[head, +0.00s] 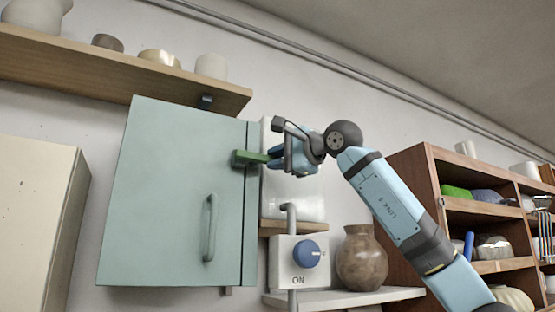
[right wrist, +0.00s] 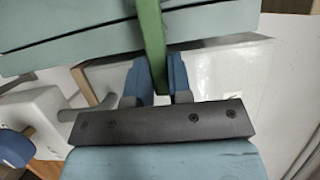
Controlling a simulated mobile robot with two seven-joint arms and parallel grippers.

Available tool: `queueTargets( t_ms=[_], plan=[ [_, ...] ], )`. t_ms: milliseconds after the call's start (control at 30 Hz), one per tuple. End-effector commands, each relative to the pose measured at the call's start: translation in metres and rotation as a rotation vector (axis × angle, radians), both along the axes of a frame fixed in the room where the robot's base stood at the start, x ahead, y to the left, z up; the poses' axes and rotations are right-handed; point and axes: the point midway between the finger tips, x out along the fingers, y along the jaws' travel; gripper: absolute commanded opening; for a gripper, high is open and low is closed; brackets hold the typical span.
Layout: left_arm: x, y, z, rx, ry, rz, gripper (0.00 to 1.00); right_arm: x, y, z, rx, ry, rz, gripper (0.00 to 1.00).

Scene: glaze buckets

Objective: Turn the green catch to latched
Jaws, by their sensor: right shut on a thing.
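The green catch (head: 246,159) sits near the right edge of the pale green cabinet (head: 170,190), whose door looks closed. The catch lies roughly level, its bar reaching right into my right gripper (head: 272,157). In the right wrist view the green bar (right wrist: 151,45) runs down between the two blue fingers of my right gripper (right wrist: 158,84), which is shut on it. The far end of the bar lies across the cabinet edge. I cannot tell whether this position is latched. My left gripper is not in view.
A white box with a blue knob (head: 307,253) marked ON stands below the gripper, beside a brown vase (head: 362,258). A wooden shelf (head: 120,75) with pots hangs above the cabinet. A wooden rack (head: 412,180) with pottery stands at right.

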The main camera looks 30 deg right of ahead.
Motion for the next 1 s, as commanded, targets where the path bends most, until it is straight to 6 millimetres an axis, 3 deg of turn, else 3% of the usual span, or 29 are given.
queueTargets(
  t_ms=[33, 133, 533, 1000],
  plan=[
    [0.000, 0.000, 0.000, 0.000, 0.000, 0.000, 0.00, 0.000, 0.000, 0.000, 0.002, 0.001, 0.001, 0.24],
    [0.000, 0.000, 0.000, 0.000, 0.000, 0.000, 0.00, 0.000, 0.000, 0.000, 0.002, 0.001, 0.000, 0.45],
    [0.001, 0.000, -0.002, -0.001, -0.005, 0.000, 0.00, -0.010, -0.004, -0.001, 0.001, -0.001, -0.001, 0.45],
    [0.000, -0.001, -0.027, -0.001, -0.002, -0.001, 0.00, -0.103, -0.036, -0.002, 0.002, -0.002, 0.000, 0.45]
  ],
)
